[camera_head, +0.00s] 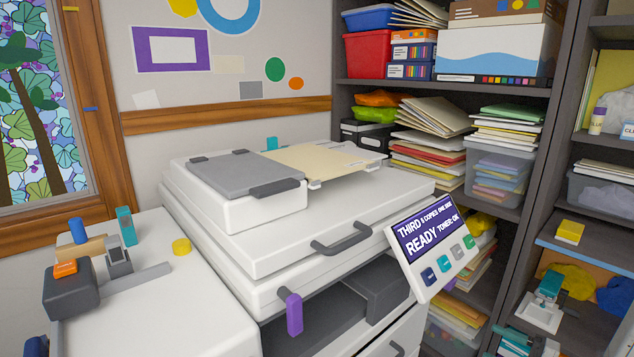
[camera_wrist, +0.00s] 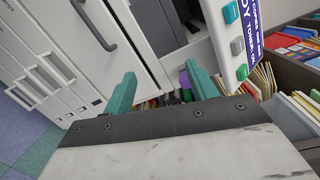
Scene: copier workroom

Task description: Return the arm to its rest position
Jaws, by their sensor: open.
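My gripper (camera_wrist: 163,88) shows in the wrist view with its two teal fingers spread apart and nothing between them that I can see held. It points toward the front of the white copier (camera_wrist: 150,45), whose dark handle (camera_wrist: 95,25) is at the upper left. I cannot make out my gripper or arm in the head view. There the copier (camera_head: 225,240) fills the middle, with its lid down and a purple lever (camera_head: 294,313) on its front.
The copier's tilted panel (camera_head: 432,243) juts out at the right and reads READY. Shelves (camera_head: 450,88) packed with folders and boxes stand behind and to the right. A white counter (camera_head: 170,315) with small items is at the left. Floor (camera_wrist: 35,150) shows at the wrist view's lower left.

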